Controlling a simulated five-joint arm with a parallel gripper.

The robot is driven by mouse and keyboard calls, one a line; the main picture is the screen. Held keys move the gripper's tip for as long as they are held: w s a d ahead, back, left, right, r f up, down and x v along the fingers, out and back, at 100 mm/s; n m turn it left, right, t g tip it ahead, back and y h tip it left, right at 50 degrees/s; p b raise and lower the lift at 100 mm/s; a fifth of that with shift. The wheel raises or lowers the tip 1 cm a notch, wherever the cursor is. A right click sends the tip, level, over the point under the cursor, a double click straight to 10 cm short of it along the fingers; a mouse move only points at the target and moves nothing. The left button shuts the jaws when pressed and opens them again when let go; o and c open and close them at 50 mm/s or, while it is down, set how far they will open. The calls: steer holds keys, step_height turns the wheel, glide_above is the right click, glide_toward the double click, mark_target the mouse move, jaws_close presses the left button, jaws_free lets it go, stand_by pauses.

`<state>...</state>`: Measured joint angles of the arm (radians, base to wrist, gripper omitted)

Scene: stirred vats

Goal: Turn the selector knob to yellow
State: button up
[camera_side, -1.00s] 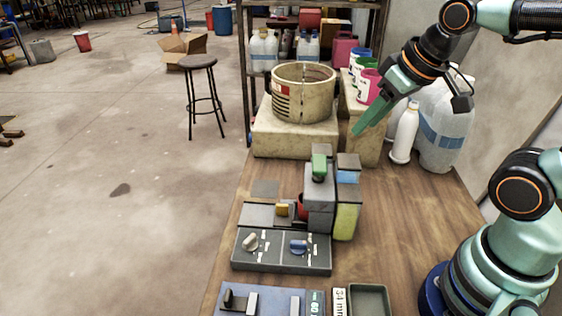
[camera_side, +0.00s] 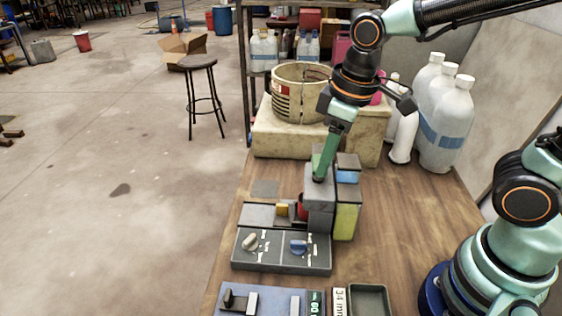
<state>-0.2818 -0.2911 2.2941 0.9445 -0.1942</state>
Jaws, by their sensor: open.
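A dark grey panel (camera_side: 282,265) lies on the wooden table and carries two knobs. One is a beige knob (camera_side: 250,241) on the left, the other a blue knob (camera_side: 299,246) on the right. Small pale marks surround both knobs; their colours and wording are too small to read, so I cannot tell which knob has a yellow setting. My gripper (camera_side: 320,177) is open and points down, with its green fingers in front of or over the grey block behind the panel. It is up and behind the knobs, apart from them. I cannot tell whether it touches the block.
The grey block (camera_side: 320,212) stands just behind the blue knob, next to a yellow-green block (camera_side: 345,220). A round vat (camera_side: 297,95) sits on a pale plinth (camera_side: 280,140) at the back. White jugs (camera_side: 447,125) stand back right. The table's right middle (camera_side: 400,220) is clear.

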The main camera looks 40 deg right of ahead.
mark_target(302, 242)
steer(key=a+f+n+g, duration=0.2)
steer(key=a+f+n, duration=0.2)
steer(key=a+f, duration=0.15)
steer(key=shift+h, duration=0.3)
steer(key=f, duration=0.7)
steer(key=s+f, duration=0.1)
steer(key=f, duration=0.3)
steer(key=shift+a+f, duration=0.1)
steer(key=shift+a, duration=0.1)
jaws_close()
